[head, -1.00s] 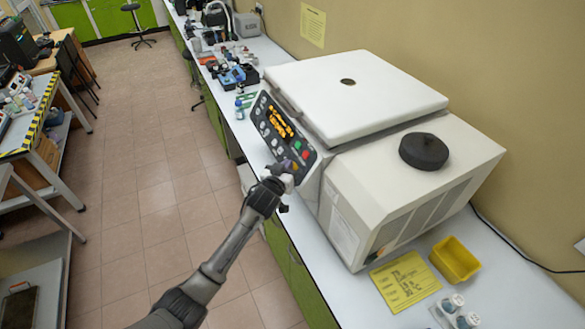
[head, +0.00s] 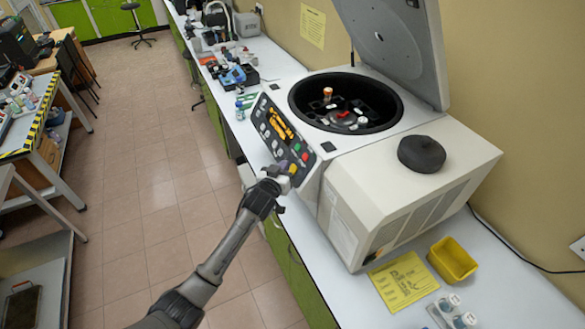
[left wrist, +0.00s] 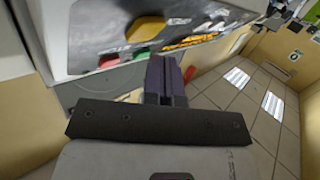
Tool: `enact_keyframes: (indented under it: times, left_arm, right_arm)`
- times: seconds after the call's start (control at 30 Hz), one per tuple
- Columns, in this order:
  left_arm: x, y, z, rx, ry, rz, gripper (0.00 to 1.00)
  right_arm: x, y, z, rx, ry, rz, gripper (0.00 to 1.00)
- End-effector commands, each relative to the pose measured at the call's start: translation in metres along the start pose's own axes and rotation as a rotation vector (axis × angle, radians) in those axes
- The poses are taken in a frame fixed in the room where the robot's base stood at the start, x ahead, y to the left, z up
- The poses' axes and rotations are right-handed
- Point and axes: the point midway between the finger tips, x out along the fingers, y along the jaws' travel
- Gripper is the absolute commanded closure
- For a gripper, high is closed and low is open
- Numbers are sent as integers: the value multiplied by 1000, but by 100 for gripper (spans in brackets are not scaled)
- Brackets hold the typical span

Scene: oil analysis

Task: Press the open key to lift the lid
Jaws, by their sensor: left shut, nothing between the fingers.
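A white centrifuge (head: 400,190) stands on the bench with its lid (head: 395,45) raised and tilted back. Its dark round chamber (head: 300,100) is exposed, with a rotor inside holding an orange-capped tube (head: 327,92) and a few white-topped ones. The control panel (head: 275,125) on its front has an orange display and coloured keys. My left gripper (head: 287,168) is shut and empty at the panel's lower end, beside a yellow key. The left wrist view shows the closed fingers (left wrist: 165,80) just below the yellow key (left wrist: 146,29); contact cannot be told. The right gripper is not in view.
A black round knob-like piece (head: 422,153) sits on the centrifuge's right top. A yellow tray (head: 453,259), a yellow note (head: 403,282) and capped vials (head: 455,308) lie on the bench at right. A blue rack (head: 236,76) and other gear stand farther back.

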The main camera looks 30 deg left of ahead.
Motion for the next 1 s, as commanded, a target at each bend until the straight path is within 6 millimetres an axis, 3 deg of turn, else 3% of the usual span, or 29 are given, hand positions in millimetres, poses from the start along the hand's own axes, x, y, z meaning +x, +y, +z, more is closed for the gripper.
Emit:
enact_keyframes:
  times: [0.2, 0.7, 1.0]
  left_arm:
    - [-1, -1, -2, 1, 0, 0, 100]
    - [-31, -22, -24, 2, -1, 0, 100]
    - [-35, -26, -25, 1, -1, 0, 100]
  right_arm:
    - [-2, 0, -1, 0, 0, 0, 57]
    - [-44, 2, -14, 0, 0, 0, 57]
    - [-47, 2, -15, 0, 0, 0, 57]
